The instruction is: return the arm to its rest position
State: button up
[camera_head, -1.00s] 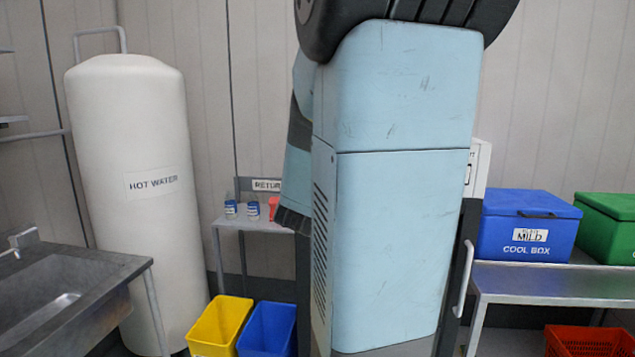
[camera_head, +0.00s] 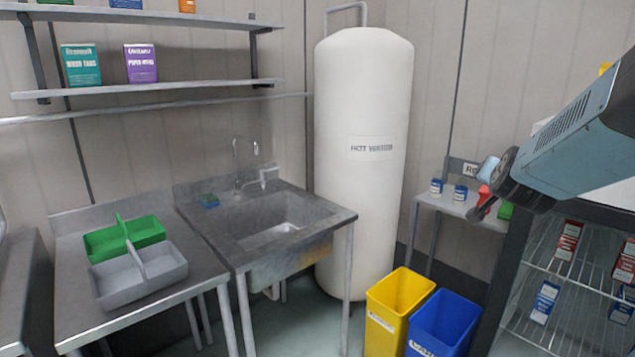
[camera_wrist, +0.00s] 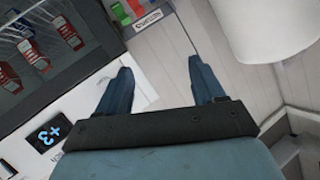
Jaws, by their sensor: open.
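My arm (camera_head: 575,150) comes in from the right edge of the head view, a light blue link with dark joints, in front of the open-fronted rack. In the wrist view my gripper (camera_wrist: 160,75) has its two blue fingers spread wide apart, with nothing between them. Beyond the fingers are a bare wall panel and the sign on the small return shelf. In the head view the gripper end is small and partly mixed with the things on that shelf. I cannot tell how far it is from them.
The return shelf (camera_head: 460,205) holds jars. Wire shelves (camera_head: 560,265) with boxed goods stand right, yellow (camera_head: 398,300) and blue (camera_head: 440,325) bins below. A white hot water tank (camera_head: 362,200), a sink (camera_head: 283,225) and a bench (camera_head: 150,300) with green and grey caddies are left.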

jog(key=s+a+f+n+g+y, duration=0.1)
jog(key=s+a+n+y, duration=0.15)
jog(key=a, duration=0.35)
jog(key=s+a+n+g+y, duration=0.2)
jog(key=s+a+n, duration=0.1)
jog(key=s+a, duration=0.15)
jog(key=s+a+f+n+g+y, duration=0.1)
jog(key=s+a+n+g, duration=0.3)
jog(key=s, duration=0.8)
jog(key=shift+s+a+f, duration=0.2)
jog(key=shift+a+f, duration=0.25)
jog(key=shift+a, duration=0.05)
